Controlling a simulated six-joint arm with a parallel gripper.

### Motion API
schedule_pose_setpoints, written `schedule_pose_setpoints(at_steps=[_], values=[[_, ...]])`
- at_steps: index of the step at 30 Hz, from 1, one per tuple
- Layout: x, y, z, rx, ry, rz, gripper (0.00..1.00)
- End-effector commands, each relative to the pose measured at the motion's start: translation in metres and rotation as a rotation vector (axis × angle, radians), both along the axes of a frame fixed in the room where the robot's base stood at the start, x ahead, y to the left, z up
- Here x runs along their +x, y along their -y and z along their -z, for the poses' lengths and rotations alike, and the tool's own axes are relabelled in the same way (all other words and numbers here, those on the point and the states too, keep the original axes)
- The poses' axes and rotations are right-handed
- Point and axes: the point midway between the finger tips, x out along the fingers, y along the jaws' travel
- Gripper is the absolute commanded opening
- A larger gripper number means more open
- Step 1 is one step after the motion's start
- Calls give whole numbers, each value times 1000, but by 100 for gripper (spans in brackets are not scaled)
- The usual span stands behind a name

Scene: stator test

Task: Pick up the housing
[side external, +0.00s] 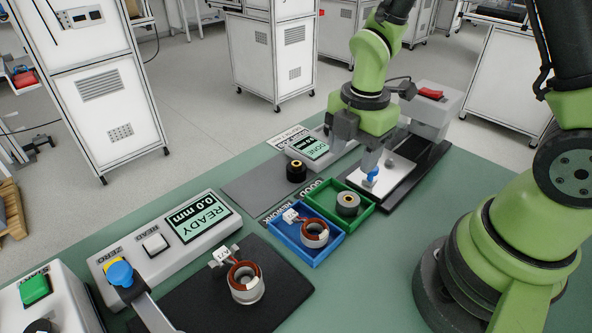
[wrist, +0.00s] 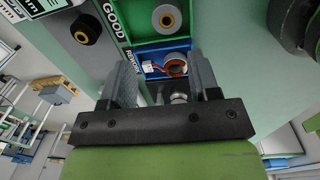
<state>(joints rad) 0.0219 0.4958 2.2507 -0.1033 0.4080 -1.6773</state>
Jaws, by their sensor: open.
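My gripper (side external: 356,158) is open and empty, held above the work table near the green tray. Its two fingers stand apart in the wrist view (wrist: 160,68). No part is labelled housing. A dark cylinder with a brass-coloured centre (side external: 296,171) stands on a grey mat; it also shows in the wrist view (wrist: 86,29). A grey ring-shaped part (side external: 348,204) sits in the green tray (side external: 320,213). A metal cylinder with copper windings and a tagged lead (side external: 314,235) sits in the blue tray (side external: 300,256). A similar one (side external: 247,288) stands on a black mat.
A second display unit (side external: 310,146) stands behind the grey mat. A fixture with a red top (side external: 431,94) stands behind the trays. A blue-tipped lever (side external: 120,272) is at front left.

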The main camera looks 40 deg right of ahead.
Motion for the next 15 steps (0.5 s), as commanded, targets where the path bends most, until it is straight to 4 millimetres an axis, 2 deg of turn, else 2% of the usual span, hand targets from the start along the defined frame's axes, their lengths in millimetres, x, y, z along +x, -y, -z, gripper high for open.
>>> schedule_pose_setpoints(at_steps=[10, 15], values=[[1, 0, 0, -2, 0, 26, 53], [11, -1, 3, -18, 8, 243, 53]])
